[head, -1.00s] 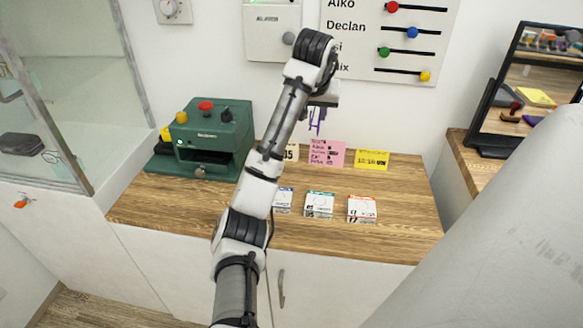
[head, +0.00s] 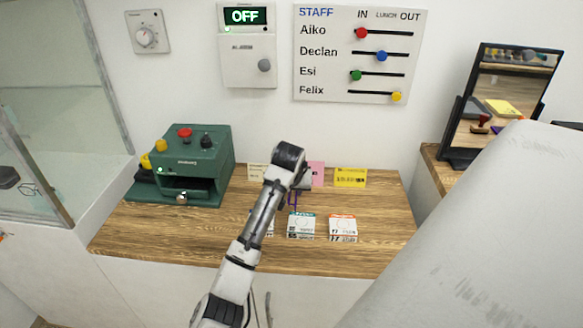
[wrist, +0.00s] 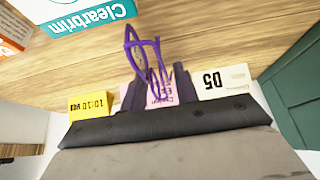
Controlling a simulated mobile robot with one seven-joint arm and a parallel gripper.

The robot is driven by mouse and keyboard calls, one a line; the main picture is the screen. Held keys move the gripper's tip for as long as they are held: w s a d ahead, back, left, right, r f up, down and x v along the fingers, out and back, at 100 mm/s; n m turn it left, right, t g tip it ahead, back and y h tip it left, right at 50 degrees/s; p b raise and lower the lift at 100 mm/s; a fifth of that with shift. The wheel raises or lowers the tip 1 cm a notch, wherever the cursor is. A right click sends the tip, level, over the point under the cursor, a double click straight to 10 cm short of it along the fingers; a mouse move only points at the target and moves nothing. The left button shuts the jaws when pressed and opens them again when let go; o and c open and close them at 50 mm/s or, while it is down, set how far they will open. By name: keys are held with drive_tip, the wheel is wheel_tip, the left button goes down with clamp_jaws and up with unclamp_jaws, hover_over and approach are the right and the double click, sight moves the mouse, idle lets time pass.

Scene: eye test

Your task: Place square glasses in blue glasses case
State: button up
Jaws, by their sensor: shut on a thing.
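A pair of purple-framed glasses (wrist: 148,55) is held between the dark fingers of my gripper (wrist: 158,88) in the wrist view. They are seen nearly edge-on, so their lens shape is hard to tell. In the head view my gripper (head: 297,186) is low over the back of the wooden counter, with the purple glasses (head: 293,199) hanging below it, partly hidden by the wrist. I see no blue glasses case in either view now.
Small boxes stand on the counter (head: 170,235), including a teal-labelled one (head: 301,226) and an orange-labelled one (head: 343,228). Yellow (head: 350,178) and pink cards are behind. A green machine (head: 190,165) stands left, a mirror (head: 462,153) right. A glass cabinet (head: 75,200) is far left.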

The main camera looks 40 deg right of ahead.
drive_tip(key=shift+f, duration=0.4)
drive_tip(key=shift+f, duration=0.15)
drive_tip(key=o, duration=0.9)
drive_tip(key=shift+o, duration=0.2)
drive_tip(key=b+v, duration=0.1)
drive_tip(key=v, duration=1.1)
drive_tip(key=shift+b, duration=0.3)
